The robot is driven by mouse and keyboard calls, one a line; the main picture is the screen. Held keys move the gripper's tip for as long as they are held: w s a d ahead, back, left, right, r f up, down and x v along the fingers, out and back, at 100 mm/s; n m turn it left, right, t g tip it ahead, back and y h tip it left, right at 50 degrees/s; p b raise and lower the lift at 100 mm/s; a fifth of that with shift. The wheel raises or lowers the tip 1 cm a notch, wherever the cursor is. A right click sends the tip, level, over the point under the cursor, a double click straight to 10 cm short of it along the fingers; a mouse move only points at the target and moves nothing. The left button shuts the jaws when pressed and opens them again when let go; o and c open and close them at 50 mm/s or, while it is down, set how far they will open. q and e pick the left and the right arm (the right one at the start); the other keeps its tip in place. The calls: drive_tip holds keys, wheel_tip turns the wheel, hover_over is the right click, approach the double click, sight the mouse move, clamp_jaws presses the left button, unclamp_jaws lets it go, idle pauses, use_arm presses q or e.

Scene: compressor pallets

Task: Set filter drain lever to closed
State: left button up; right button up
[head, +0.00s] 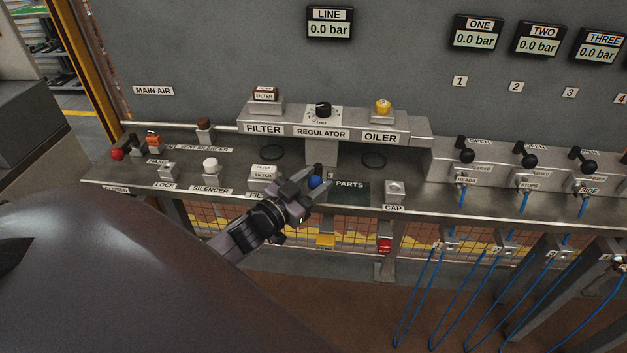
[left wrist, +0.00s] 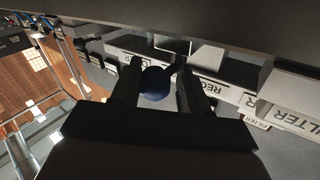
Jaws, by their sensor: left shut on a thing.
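The filter drain lever has a blue ball knob (head: 315,182) and stands at the front of the shelf, below the regulator. My left gripper (head: 311,183) is at the knob, its fingers on either side of it. The knob (left wrist: 155,83) also shows between the two fingers of the left gripper (left wrist: 153,90) in the left wrist view. The gripper is shut on the knob. The fingers hide part of the lever and any open or closed marking near it. My right gripper is not in view.
A filter block (head: 263,174) stands just left of the gripper, and a parts mat (head: 352,194) lies to its right. The cap block (head: 394,190) is farther right. The regulator (head: 322,112) is above. Black-knobbed valves (head: 467,156) line the right side.

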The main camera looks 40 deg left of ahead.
use_arm(q)
drive_tip(key=o, duration=1)
drive_tip(key=shift+w, duration=0.15)
drive_tip(key=shift+o, duration=0.2)
drive_tip(key=shift+s, duration=0.45)
drive_tip(key=s, duration=0.6)
drive_tip(key=shift+s+a, duration=0.15)
drive_tip(key=shift+a, duration=0.05)
drive_tip(key=s+d+f+g+h+p, duration=0.1)
drive_tip(key=s+d+f+g, duration=0.6)
drive_tip(key=s+d+f, duration=0.6)
drive_tip(key=d+f, duration=0.1)
drive_tip(key=d, duration=0.1)
drive_tip(key=shift+s+d+g, duration=0.2)
drive_tip(key=shift+d+g, duration=0.1)
drive_tip(key=shift+d, duration=0.1)
